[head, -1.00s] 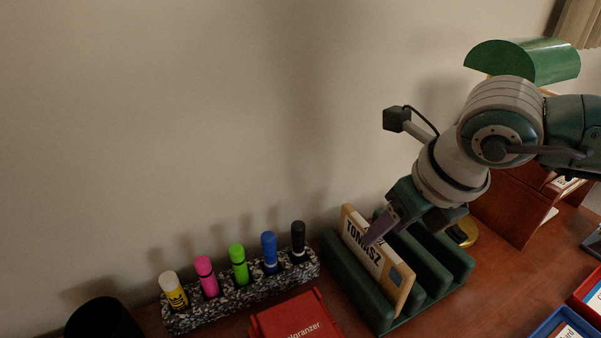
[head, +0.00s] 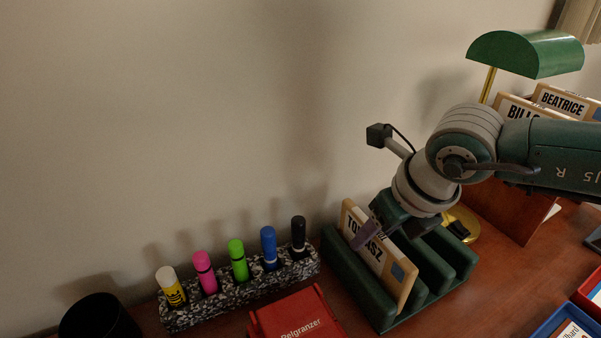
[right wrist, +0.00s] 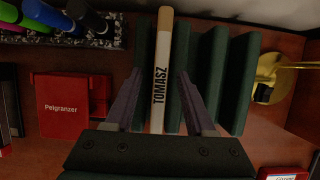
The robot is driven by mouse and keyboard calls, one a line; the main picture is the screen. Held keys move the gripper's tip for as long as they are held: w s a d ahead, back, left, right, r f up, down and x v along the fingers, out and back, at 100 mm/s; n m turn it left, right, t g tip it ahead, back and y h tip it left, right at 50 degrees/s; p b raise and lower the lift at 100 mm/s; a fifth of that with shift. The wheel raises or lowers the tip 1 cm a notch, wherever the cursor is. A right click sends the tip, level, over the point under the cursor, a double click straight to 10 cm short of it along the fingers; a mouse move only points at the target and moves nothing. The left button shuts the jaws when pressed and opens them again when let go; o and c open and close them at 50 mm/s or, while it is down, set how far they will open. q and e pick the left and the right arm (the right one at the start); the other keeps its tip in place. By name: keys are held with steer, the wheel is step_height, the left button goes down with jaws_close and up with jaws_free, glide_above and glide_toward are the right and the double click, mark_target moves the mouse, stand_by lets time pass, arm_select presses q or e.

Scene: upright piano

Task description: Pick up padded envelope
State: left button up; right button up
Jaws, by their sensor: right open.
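The padded envelope (head: 394,275) is tan with a white label reading TOMASZ. It stands on edge in a slot of the green rack (head: 357,292). In the right wrist view the envelope (right wrist: 163,60) shows edge-on between the two fingers. My right gripper (head: 366,236) is open over the envelope's upper part, with one finger in front of its label. In the right wrist view the gripper (right wrist: 158,95) has a finger on each side, with gaps to the envelope. My left gripper is not in view.
A speckled holder (head: 240,291) with several markers stands left of the rack. A red Pelgranzer box (head: 297,317) lies in front. A green lamp (head: 527,54), its brass base (head: 461,222), and a wooden holder with envelopes (head: 563,102) are to the right. The wall is behind.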

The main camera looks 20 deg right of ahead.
steer(key=shift+f, duration=0.1)
steer(key=shift+c, duration=0.2)
jaws_close()
stand_by(0.4)
stand_by(0.9)
